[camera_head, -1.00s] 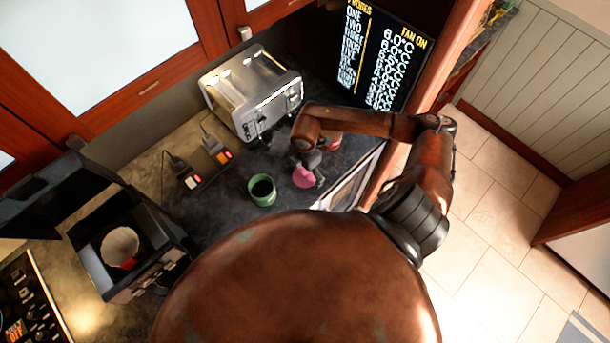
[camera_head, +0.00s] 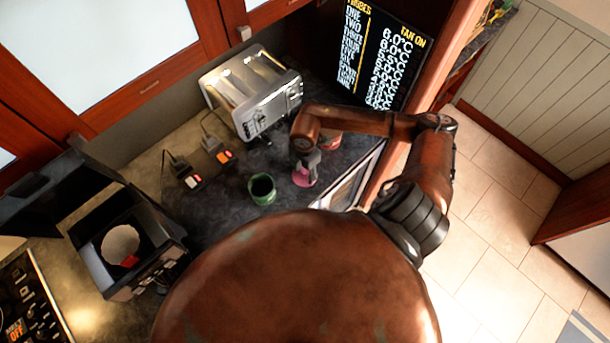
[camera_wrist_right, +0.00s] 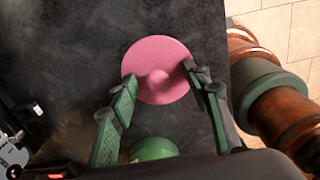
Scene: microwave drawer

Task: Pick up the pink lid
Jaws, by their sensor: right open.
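The pink lid (camera_head: 303,180) lies on the dark countertop to the right of a green cup. In the right wrist view the lid (camera_wrist_right: 158,58) is a round disc with a knob in its middle. My right gripper (camera_head: 306,168) is over the lid, and partly covers it in the head view. In the right wrist view its fingers (camera_wrist_right: 160,76) are open, spread on either side of the knob with nothing held. I cannot tell whether the fingertips touch the lid. My left gripper is not in view.
The green cup (camera_head: 262,189) stands close beside the lid; it also shows between the fingers in the right wrist view (camera_wrist_right: 154,149). A toaster (camera_head: 255,95), a red object (camera_head: 331,140) and a display panel (camera_head: 382,55) stand behind.

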